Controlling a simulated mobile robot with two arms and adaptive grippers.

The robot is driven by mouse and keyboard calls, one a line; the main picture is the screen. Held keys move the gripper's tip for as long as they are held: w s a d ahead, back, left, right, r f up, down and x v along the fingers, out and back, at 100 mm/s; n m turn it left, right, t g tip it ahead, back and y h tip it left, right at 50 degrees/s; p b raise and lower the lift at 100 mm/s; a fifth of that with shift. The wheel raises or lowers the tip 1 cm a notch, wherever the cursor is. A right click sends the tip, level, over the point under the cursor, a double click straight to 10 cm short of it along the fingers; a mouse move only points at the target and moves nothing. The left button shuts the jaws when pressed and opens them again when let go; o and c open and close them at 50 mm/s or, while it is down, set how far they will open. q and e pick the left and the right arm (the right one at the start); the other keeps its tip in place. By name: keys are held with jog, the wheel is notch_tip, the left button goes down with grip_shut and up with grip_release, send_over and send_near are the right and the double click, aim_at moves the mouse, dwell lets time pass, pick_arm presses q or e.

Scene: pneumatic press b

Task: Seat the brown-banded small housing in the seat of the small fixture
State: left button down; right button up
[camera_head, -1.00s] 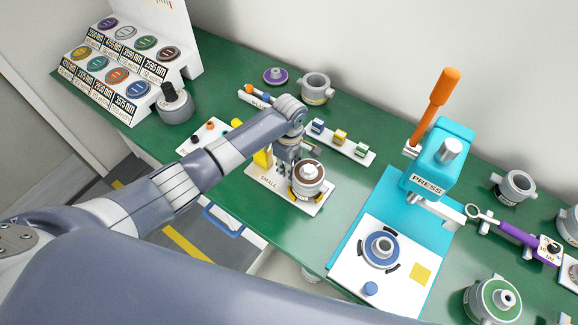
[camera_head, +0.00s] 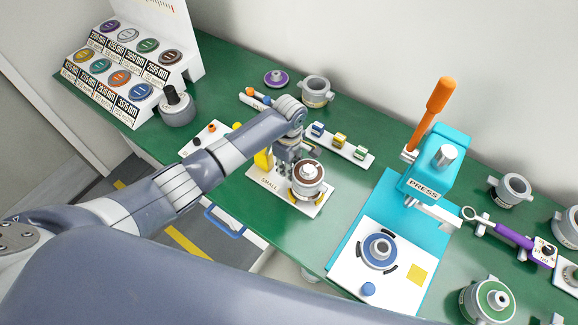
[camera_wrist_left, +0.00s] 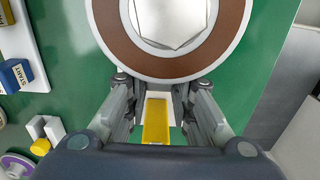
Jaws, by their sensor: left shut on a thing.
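The brown-banded small housing (camera_head: 308,171) is at the small fixture (camera_head: 270,182), a white plate marked SMALL, in the head view. It looks upright over the fixture's right part; whether it is fully down in the seat cannot be told. In the left wrist view the housing (camera_wrist_left: 170,30) fills the top, with a brown ring around a bright hexagonal centre. My left gripper (camera_wrist_left: 158,88) is shut on the near side of the housing. In the head view my left gripper (camera_head: 290,165) stands just left of it. My right gripper is not in view.
A yellow block (camera_head: 263,159) stands on the fixture's left side. The turquoise press (camera_head: 437,170) with an orange lever is to the right. A white strip with coloured blocks (camera_head: 357,154) lies behind. Green table (camera_head: 335,205) is free between fixture and press.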

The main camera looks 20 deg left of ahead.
pick_arm(q)
jog(key=shift+f+b, duration=0.5)
jog(key=shift+f, duration=0.4)
jog(key=shift+r, duration=0.1)
jog(key=shift+r+p, duration=0.45)
jog(key=shift+p, duration=0.3)
jog(key=shift+r+p, duration=0.4)
jog(key=shift+p, duration=0.1)
jog(key=shift+f+b, duration=0.6)
jog(key=shift+f, duration=0.4)
jog(key=c, duration=1.5)
grip_release()
jog(key=shift+s, duration=0.1)
jog(key=shift+o, duration=1)
jog(key=shift+s+f, duration=0.1)
